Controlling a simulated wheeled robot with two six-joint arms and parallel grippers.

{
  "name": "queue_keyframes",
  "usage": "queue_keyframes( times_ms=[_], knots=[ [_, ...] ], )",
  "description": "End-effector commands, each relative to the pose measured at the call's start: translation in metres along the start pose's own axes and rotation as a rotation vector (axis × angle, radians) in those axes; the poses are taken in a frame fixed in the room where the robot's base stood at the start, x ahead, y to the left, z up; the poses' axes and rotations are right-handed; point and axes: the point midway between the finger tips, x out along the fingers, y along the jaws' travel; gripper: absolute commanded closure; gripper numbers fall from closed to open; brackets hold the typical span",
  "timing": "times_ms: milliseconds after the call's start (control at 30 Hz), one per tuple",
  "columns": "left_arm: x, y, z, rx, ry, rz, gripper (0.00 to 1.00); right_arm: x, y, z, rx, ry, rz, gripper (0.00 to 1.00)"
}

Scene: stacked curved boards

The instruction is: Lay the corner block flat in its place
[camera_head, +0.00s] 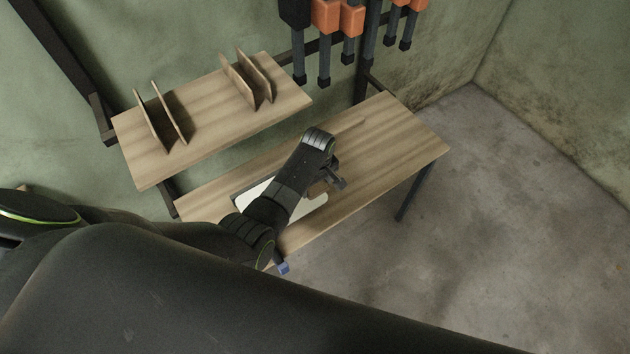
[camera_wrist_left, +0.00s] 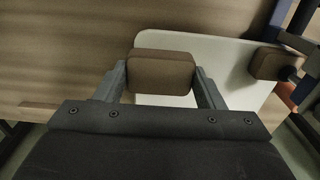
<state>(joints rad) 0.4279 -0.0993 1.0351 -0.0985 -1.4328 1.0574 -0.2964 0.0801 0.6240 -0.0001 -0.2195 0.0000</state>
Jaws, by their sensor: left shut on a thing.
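The corner block (camera_wrist_left: 160,74), a brown block with rounded corners, sits between the two fingers of my left gripper (camera_wrist_left: 161,88) in the left wrist view. The gripper is shut on it. Behind the block lies a white board (camera_wrist_left: 220,58); I cannot tell whether they touch. In the head view my left gripper (camera_head: 331,180) is over the lower wooden table, at the right part of the white board (camera_head: 312,206). My arm hides much of the board there. A second brown block (camera_wrist_left: 270,63) shows at the board's right edge in the wrist view.
The lower table (camera_head: 400,140) is clear to the right. A wooden shelf (camera_head: 205,115) above it holds several thin upright boards. Orange and black tools (camera_head: 325,20) hang on the wall. A small blue piece (camera_head: 283,267) shows at the table's front edge.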

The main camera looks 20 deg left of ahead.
Motion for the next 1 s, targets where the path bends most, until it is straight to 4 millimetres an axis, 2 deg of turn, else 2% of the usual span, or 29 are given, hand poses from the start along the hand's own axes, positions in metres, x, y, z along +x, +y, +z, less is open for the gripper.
queue_keyframes(
  times_ms=[367, 567, 800, 1000],
  knots=[
    [-0.002, 0.0, 0.0, 0.0, -0.001, -0.002, 0.59, -0.006, 0.005, -0.001, -0.002, 0.0, 0.005, 0.64],
    [0.015, 0.0, 0.001, 0.0, 0.0, -0.001, 0.59, 0.006, 0.003, 0.01, 0.0, -0.013, 0.004, 0.64],
    [0.034, 0.0, 0.001, 0.0, 0.0, -0.001, 0.59, 0.019, -0.004, 0.01, 0.002, -0.013, -0.002, 0.64],
    [0.038, 0.0, 0.001, 0.0, 0.0, 0.0, 0.59, 0.022, -0.006, 0.009, 0.003, -0.011, -0.005, 0.64]
  ],
)
